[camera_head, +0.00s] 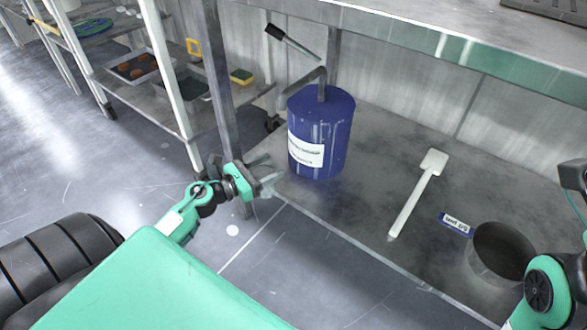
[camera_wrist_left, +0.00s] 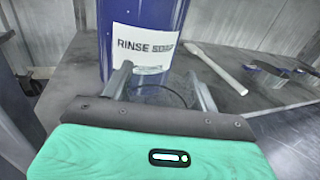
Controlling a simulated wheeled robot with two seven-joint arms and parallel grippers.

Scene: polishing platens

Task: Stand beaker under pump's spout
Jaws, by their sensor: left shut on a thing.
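The blue drum (camera_head: 322,135) with a white label stands on the steel shelf. A grey pump pipe (camera_head: 322,82) rises from its top and bends left as a spout; a black-ended lever (camera_head: 288,40) is above it. My left gripper (camera_head: 262,182) is low at the drum's front left, by the shelf edge. It is shut on a clear beaker, faint in the head view. In the left wrist view the beaker (camera_wrist_left: 160,92) shows as a thin rim between the fingers (camera_wrist_left: 158,85), before the label reading "RINSE SOAP".
A white scoop or paddle (camera_head: 415,200) lies right of the drum. A dark round pot (camera_head: 503,250) and a small blue-white label (camera_head: 455,223) are farther right. A grey post (camera_head: 216,80) stands left of the drum. Bare shelf (camera_head: 365,185) lies between drum and scoop.

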